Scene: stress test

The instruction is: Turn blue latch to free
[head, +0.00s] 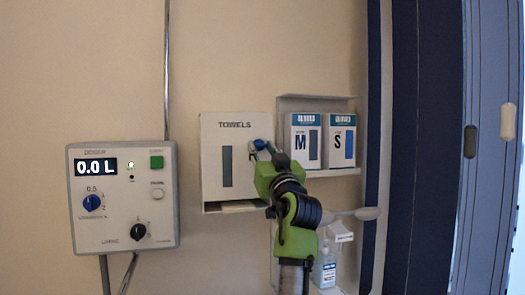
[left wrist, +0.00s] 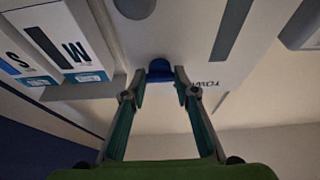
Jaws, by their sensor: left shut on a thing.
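The blue latch (head: 260,144) sits on the right side of the front of the white towel dispenser (head: 212,150). My left gripper (head: 266,151) reaches up to it from below right and hides part of it. In the left wrist view the blue latch (left wrist: 160,69) lies between the two fingertips of my left gripper (left wrist: 161,77), which is shut on it. The dispenser (left wrist: 187,30) fills the upper middle of that view. Which way the latch is turned is hard to tell. My right gripper is not in view.
A shelf holds two glove boxes marked M (head: 304,141) and S (head: 340,141), close to the right of my gripper. A dispenser panel (head: 123,198) reading 0.0 L hangs at left. A bottle (head: 328,270) stands below. A dark blue door frame (head: 417,150) is at right.

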